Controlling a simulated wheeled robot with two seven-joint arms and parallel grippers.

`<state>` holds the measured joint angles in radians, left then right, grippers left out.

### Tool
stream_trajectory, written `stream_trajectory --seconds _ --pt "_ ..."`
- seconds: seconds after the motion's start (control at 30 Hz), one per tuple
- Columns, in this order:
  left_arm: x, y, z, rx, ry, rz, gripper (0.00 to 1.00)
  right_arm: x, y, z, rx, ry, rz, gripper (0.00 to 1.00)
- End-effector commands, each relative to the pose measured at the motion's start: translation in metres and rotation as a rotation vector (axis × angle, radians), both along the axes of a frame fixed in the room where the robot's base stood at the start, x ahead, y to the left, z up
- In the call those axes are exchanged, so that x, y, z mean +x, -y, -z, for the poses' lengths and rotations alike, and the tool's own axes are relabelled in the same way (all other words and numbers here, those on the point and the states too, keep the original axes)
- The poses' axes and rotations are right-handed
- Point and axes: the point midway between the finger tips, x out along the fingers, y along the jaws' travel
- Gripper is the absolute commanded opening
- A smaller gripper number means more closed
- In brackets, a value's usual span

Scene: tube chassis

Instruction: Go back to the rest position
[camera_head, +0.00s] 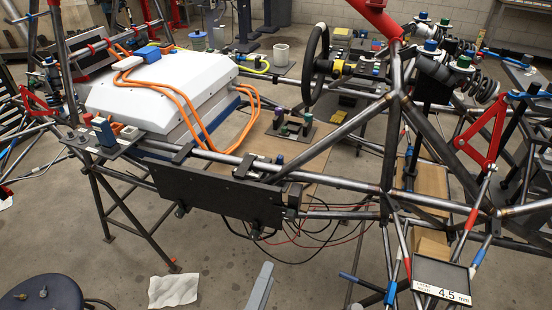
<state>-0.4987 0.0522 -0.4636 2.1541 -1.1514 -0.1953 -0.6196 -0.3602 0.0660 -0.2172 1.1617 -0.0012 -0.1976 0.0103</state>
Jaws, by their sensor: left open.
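A pale grey finger of my left gripper (261,285) rises from the bottom edge, left of centre. The rest of this gripper is cut off by the frame. It is open, and I see nothing held at the visible finger. It appears in front of the tube chassis (340,184), over the concrete floor, with no contact visible. My right gripper is not in view.
A white battery box (165,85) with orange cables (185,93) sits in the chassis. A black plate (215,193) hangs on the near rail. A display reading 4.5 (440,281) is lower right. A dark round stool (42,293) is lower left. Floor around the white cloth (173,290) is mostly clear.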

Motion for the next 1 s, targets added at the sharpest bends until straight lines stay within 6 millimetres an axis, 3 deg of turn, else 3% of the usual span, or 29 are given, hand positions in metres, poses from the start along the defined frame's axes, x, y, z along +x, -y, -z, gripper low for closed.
stream_trajectory --seconds 0.17,0.27,0.37,0.47,0.67,0.8,1.0 --pt "0.001 0.0 0.008 -0.012 -0.017 0.001 0.42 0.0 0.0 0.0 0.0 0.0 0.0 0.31" --pt "0.003 0.0 0.026 -0.046 -0.059 0.002 0.42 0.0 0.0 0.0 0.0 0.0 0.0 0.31" --pt "0.004 -0.003 0.059 -0.109 -0.139 -0.002 0.42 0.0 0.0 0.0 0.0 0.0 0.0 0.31" --pt "0.004 -0.007 0.107 -0.203 -0.253 -0.015 0.42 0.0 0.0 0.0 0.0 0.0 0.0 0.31" --pt "-0.01 -0.03 0.227 -0.464 -0.54 -0.116 0.42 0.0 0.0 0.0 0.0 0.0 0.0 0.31" --pt "-0.033 -0.054 0.309 -0.672 -0.737 -0.248 0.42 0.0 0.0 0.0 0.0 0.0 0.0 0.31" --pt "-0.082 -0.094 0.41 -0.977 -0.96 -0.507 0.42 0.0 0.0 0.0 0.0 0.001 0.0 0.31"
